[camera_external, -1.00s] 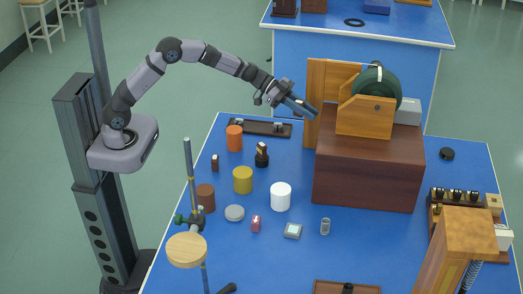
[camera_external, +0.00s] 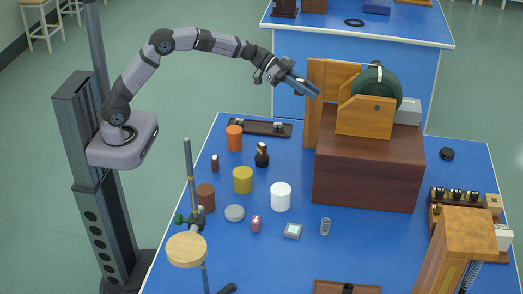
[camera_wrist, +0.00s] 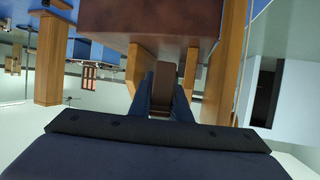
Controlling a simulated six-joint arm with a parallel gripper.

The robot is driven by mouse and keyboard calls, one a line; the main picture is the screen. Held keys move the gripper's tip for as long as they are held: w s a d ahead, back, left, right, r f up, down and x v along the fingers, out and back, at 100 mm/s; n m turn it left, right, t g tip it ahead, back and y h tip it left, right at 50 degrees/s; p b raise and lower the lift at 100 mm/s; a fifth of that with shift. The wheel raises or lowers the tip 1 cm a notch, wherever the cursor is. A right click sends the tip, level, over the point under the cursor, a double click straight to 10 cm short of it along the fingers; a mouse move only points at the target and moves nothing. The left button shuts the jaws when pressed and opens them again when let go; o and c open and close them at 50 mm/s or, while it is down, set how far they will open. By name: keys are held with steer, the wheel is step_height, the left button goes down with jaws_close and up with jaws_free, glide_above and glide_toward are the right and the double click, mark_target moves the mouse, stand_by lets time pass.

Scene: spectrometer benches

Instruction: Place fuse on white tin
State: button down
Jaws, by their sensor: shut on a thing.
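My gripper (camera_external: 312,90) is raised high at the back of the blue bench, just left of the wooden apparatus. It is shut on a small brown piece, which I take to be the fuse (camera_wrist: 163,82); it shows between the two dark fingers in the wrist view (camera_wrist: 171,95). In the outside view the held piece is small and mostly hidden by the fingers. The white tin (camera_external: 280,196), a plain white cylinder, stands upright on the bench, below and nearer the camera than my gripper. Its top is bare.
A wooden apparatus with a green wheel (camera_external: 376,88) stands on a brown box (camera_external: 368,170), right of the tin. A yellow tin (camera_external: 243,180), an orange tin (camera_external: 234,138) and a brown tin (camera_external: 205,198) stand left. A stand (camera_external: 188,165) rises at the front left.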

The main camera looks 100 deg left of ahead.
steer(key=d+f+m+g+h+b, duration=0.1)
steer(key=d+f+m+h+b, duration=0.35)
steer(key=d, duration=1.05)
steer(key=m+g+h+b, duration=0.1)
steer(key=g+b, duration=0.1)
steer(key=b, duration=0.4)
glide_above(287, 194)
step_height(287, 194, down, 6)
step_height(287, 194, down, 10)
steer(key=b, duration=0.1)
steer(key=shift+w+d+r+b, duration=0.15)
steer(key=shift+d+b, duration=0.05)
steer(key=shift+b, duration=0.15)
steer(key=c, duration=1.7)
jaws_free()
steer(key=shift+o, duration=0.2)
steer(key=shift+a+r, duration=0.1)
steer(key=shift+a, duration=0.05)
steer(key=v, duration=1.1)
steer(key=shift+s+a, duration=0.2)
steer(key=shift+s, duration=0.15)
